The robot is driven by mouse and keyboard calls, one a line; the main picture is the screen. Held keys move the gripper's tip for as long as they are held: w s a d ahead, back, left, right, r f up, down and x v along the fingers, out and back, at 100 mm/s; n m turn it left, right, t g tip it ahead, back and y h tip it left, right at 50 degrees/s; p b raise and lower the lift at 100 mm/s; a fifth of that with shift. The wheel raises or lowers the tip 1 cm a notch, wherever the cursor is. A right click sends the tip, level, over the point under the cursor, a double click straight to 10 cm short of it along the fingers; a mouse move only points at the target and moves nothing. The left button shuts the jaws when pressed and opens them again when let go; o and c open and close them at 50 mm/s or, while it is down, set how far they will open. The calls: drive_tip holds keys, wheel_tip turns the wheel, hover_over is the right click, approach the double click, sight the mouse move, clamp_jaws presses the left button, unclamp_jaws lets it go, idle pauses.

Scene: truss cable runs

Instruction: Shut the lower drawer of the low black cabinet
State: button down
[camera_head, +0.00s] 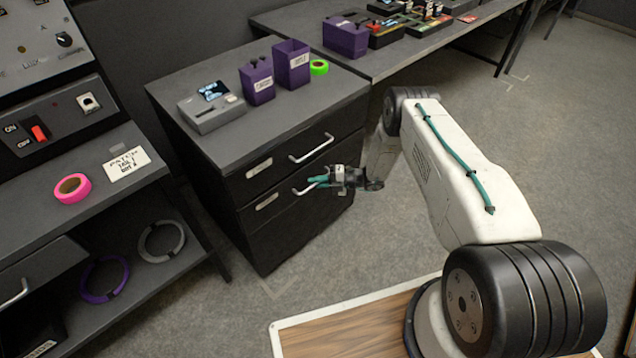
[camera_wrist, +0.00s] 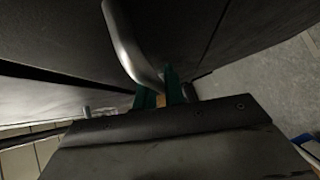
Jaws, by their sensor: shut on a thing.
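The low black cabinet (camera_head: 166,96) stands left of my arm in the head view. Its upper drawer (camera_head: 285,163) looks shut. The lower drawer (camera_head: 285,208) is below it; its front looks close to flush, and I cannot tell whether a small gap is left. My gripper (camera_head: 318,181) is at the lower drawer's handle (camera_head: 300,191), with its green fingers shut on the bar. In the wrist view the pale handle (camera_wrist: 128,45) runs down to the green fingertips (camera_wrist: 172,90), close against the dark drawer front. The fingers hide part of the bar.
On the cabinet top are a grey device (camera_head: 212,112), purple bins (camera_head: 291,64) and a green tape roll (camera_head: 319,67). A bench with a pink tape roll (camera_head: 72,188) stands at left. A long table (camera_head: 400,62) is behind. Grey floor (camera_head: 560,130) is clear at right.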

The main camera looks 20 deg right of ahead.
drive_tip(key=shift+w+a+r, duration=0.1)
drive_tip(key=shift+w, duration=0.15)
drive_tip(key=c, duration=1.8)
unclamp_jaws()
drive_tip(key=shift+o, duration=0.2)
drive_tip(key=f+v, duration=0.1)
drive_tip(key=v, duration=0.6)
drive_tip(key=shift+s+d+r, duration=0.3)
drive_tip(key=shift+d+r, duration=0.15)
